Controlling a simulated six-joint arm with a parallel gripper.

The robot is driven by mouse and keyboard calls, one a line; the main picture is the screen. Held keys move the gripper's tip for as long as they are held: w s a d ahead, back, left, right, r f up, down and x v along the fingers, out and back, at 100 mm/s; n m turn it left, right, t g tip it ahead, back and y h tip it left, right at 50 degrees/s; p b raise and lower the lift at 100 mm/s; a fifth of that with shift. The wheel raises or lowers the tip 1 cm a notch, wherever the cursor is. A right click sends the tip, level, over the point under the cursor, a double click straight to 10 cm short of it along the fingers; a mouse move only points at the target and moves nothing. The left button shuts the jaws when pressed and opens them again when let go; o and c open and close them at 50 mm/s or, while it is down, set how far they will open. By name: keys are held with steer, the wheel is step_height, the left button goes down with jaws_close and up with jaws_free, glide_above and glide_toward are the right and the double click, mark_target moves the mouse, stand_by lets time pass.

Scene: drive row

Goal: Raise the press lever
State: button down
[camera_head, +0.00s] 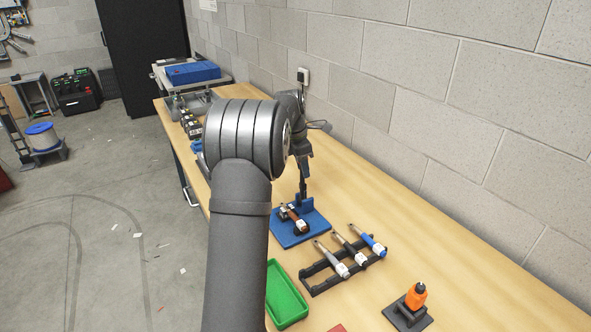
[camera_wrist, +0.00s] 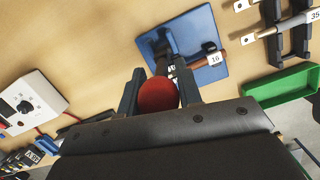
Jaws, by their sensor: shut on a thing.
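A small press stands on a blue base plate (camera_head: 290,238) on the workbench, partly hidden by my arm; the blue plate (camera_wrist: 180,35) also shows at the top of the wrist view. A brown-handled tool with a white label (camera_head: 298,222) lies across the plate; in the wrist view its label (camera_wrist: 214,59) reads 16. The press lever ends in a round red knob (camera_wrist: 158,95). My gripper (camera_wrist: 159,84) is shut on this knob, one finger on each side. In the head view my gripper (camera_head: 303,192) points down at the plate's far edge, and the knob is hidden there.
A black rack (camera_head: 342,272) with several labelled tools stands right of the press. A green tray (camera_head: 286,296) lies nearer, and an orange-topped tool in a dark stand (camera_head: 415,298) is at the front right. A block wall (camera_head: 430,100) runs along the bench. A white box with a dial (camera_wrist: 28,103) shows in the wrist view.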

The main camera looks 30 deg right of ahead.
steer(key=shift+d, duration=0.7)
steer(key=shift+f, duration=0.1)
steer(key=c, duration=1.1)
jaws_free()
steer(key=shift+o, duration=0.2)
steer(key=a+r, duration=0.3)
steer(key=r, duration=1.4)
steer(key=shift+w+a, duration=0.2)
steer(key=shift+w, duration=0.05)
steer(key=d+f, duration=0.3)
steer(key=f, duration=1.4)
steer(key=shift+s+d, duration=0.2)
steer(key=shift+s, duration=0.05)
